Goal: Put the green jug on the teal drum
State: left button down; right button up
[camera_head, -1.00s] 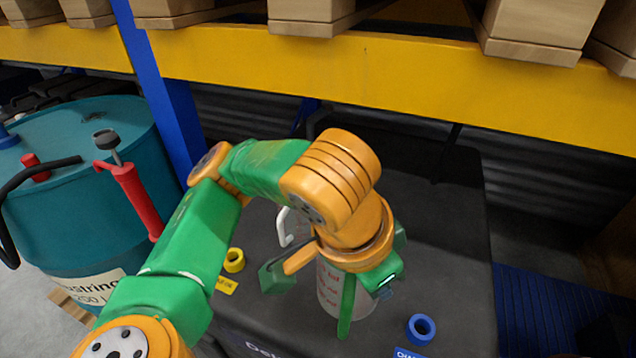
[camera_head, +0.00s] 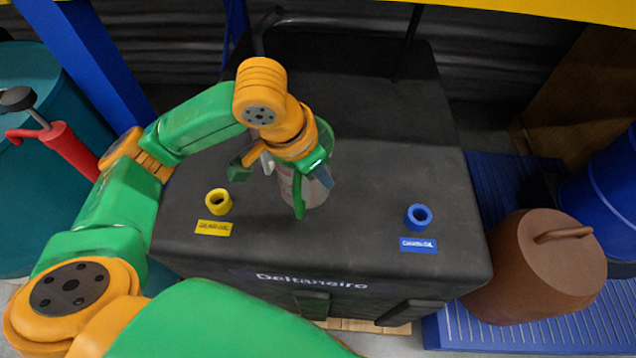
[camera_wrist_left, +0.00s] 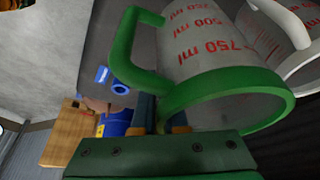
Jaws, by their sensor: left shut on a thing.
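The green jug is a clear measuring jug with red marks and a green rim and handle. In the left wrist view the jug (camera_wrist_left: 205,45) fills the upper middle. My left gripper (camera_head: 312,185) is shut on the green jug, above the black bench; in the left wrist view its fingers (camera_wrist_left: 163,115) are at the rim near the handle. In the head view the arm and gripper partly hide the jug. I cannot tell whether it touches the bench. The teal drum (camera_head: 30,225) stands at the far left, partly cut off. My right gripper is out of view.
A white-handled jug (camera_wrist_left: 285,20) is close beside the green jug. The black bench (camera_head: 375,170) bears a yellow ring (camera_head: 218,201) and a blue ring (camera_head: 418,217). A red hand pump (camera_head: 62,145) stands at the teal drum. A brown vessel (camera_head: 530,265) and blue drum (camera_head: 610,190) are right.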

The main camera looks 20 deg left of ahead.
aim_at(320, 184)
pick_arm(q)
jog(key=shift+w+a+f, duration=0.2)
jog(key=shift+w+f, duration=0.1)
jog(key=shift+f, duration=0.15)
jog(key=shift+w+a+f, duration=0.15)
jog(key=shift+w+f, duration=0.05)
jog(key=shift+f, duration=0.85)
jog(key=shift+w+a+f, duration=0.1)
jog(key=shift+w+f, duration=0.05)
jog(key=shift+f, duration=0.9)
jog(key=c, duration=0.9)
grip_release()
jog(key=shift+f, duration=0.1)
jog(key=shift+c, duration=0.2)
